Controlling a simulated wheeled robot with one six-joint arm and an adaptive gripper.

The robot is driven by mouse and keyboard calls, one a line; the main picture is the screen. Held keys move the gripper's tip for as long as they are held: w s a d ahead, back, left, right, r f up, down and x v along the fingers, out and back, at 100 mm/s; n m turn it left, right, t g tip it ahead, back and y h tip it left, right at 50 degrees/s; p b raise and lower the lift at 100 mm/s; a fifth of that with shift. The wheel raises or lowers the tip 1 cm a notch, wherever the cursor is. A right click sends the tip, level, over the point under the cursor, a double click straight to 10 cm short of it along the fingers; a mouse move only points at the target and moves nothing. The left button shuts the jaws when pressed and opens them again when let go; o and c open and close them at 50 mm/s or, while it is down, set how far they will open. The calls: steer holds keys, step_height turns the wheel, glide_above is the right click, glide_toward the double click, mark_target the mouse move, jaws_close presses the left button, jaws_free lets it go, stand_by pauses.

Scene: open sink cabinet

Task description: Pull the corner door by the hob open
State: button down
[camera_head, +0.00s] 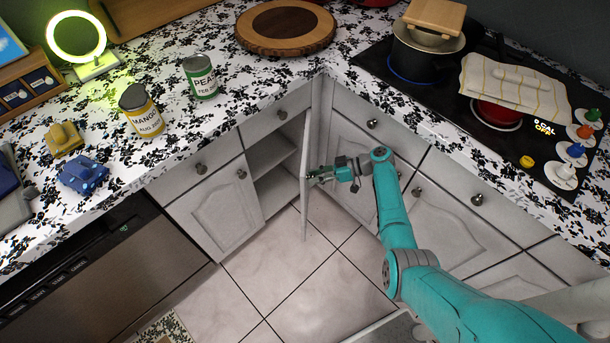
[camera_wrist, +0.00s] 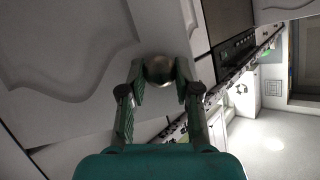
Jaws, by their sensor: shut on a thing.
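The corner door (camera_head: 305,196) is white and stands swung well out from its cabinet, seen nearly edge-on in the head view. Behind it the open cabinet (camera_head: 274,158) shows pale shelves. My gripper (camera_head: 315,176) is at the door's front face. In the wrist view my gripper (camera_wrist: 158,88) has its two fingers on either side of a round metal knob (camera_wrist: 159,69), shut on it. The door's panel (camera_wrist: 75,45) fills the upper left of the wrist view. In the head view the knob is mostly hidden by the fingers.
A closed door (camera_head: 216,209) is left of the opening, and closed doors and drawers (camera_head: 451,227) are on the right. The hob (camera_head: 395,85) with a pot (camera_head: 424,60) is above right. The tiled floor (camera_head: 290,283) below the door is clear.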

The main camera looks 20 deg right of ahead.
steer(key=shift+s+d+n+g, duration=0.3)
steer(key=shift+d+g, duration=0.1)
steer(key=shift+d, duration=0.25)
steer(key=c, duration=0.9)
jaws_free()
step_height(320, 180, up, 10)
steer(key=shift+f, duration=0.1)
